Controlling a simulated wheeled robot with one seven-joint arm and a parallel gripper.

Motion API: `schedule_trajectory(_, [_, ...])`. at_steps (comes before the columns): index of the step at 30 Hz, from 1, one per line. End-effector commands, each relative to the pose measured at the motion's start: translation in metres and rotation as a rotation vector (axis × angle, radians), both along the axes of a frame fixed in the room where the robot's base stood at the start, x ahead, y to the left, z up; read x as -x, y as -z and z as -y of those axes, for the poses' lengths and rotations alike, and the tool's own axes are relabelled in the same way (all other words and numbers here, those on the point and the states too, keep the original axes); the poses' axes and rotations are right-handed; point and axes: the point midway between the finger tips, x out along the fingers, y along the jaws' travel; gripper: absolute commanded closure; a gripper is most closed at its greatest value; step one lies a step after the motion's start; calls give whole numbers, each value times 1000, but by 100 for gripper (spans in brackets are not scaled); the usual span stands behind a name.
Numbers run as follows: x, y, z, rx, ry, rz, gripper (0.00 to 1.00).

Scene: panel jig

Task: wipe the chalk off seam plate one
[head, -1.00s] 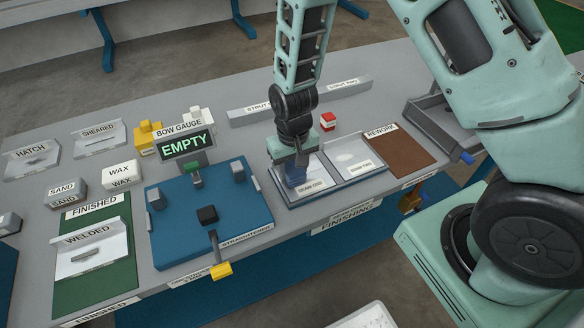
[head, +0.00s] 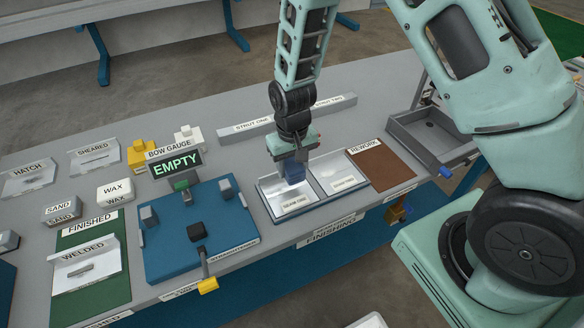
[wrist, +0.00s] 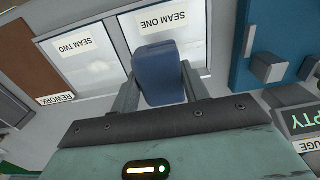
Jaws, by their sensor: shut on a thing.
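My gripper (head: 293,163) is shut on a blue block (head: 293,173), which also shows between the fingers in the wrist view (wrist: 160,75). The block hangs over the back part of seam plate one (head: 297,196) and looks a little above it. This pale plate lies in the left half of a grey two-part tray and shows in the wrist view (wrist: 195,60) beside and partly behind the block. Its front label is clear. Chalk on it is hard to tell from the pale surface. Seam plate two (head: 342,178) lies in the right half.
A blue fixture (head: 215,245) with posts and an EMPTY sign (head: 175,164) stands left of the tray. A brown rework mat (head: 383,170) lies to the right, then a grey open bin (head: 430,132). A long grey strut rack (head: 250,129) stands behind.

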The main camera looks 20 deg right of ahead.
Motion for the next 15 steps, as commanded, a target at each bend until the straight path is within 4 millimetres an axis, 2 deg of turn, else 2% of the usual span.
schedule_trajectory(1, [-1, -9, 1, 0, 0, 1, 73])
schedule_trajectory(6, [-5, -22, 2, 0, 0, 2, 73])
schedule_trajectory(15, [-6, -24, 3, 0, 0, 1, 73])
